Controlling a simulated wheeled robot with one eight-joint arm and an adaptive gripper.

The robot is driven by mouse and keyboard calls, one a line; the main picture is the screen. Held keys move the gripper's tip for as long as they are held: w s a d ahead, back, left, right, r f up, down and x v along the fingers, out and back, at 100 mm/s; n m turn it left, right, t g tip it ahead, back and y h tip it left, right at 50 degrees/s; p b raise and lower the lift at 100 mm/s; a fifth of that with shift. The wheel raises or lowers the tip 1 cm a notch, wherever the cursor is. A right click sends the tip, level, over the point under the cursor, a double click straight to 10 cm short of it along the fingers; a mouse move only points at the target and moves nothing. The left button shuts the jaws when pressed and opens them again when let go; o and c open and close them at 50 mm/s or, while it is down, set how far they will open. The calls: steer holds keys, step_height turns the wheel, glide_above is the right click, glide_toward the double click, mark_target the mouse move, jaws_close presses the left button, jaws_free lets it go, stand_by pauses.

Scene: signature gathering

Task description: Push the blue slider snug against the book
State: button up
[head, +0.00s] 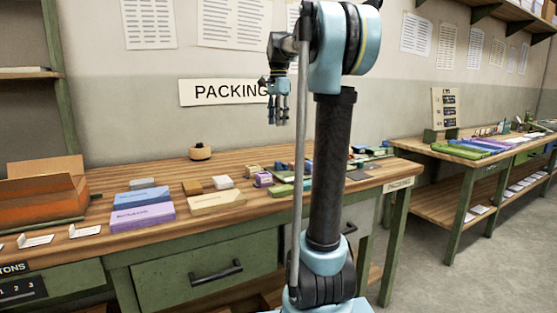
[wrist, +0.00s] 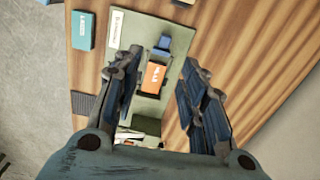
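In the wrist view, a small orange book (wrist: 153,77) with a white label lies on a green board (wrist: 124,67). A blue slider (wrist: 179,43) is just above it in the picture; whether they touch is not clear. My gripper (wrist: 160,68) is open and empty, its two fingers on either side of the book as seen from above. In the head view my gripper (head: 278,118) hangs pointing down, well above the table. I cannot clearly pick out the slider or the book in the head view, where my arm covers part of the table.
In the wrist view, a teal box (wrist: 84,30) and a dark ridged pad (wrist: 83,103) lie left of the board. The wooden table (head: 150,262) holds purple, blue and tan boxes and an orange open carton (head: 40,205). Bare wood shows right of the board in the wrist view.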

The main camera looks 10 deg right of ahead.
steer(key=w, duration=0.2)
glide_toward(281, 165)
steer(key=f, duration=0.5)
steer(key=w+a+f, duration=0.1)
steer(key=f, duration=0.1)
steer(key=shift+f, duration=0.2)
steer(key=shift+a, duration=0.1)
jaws_close()
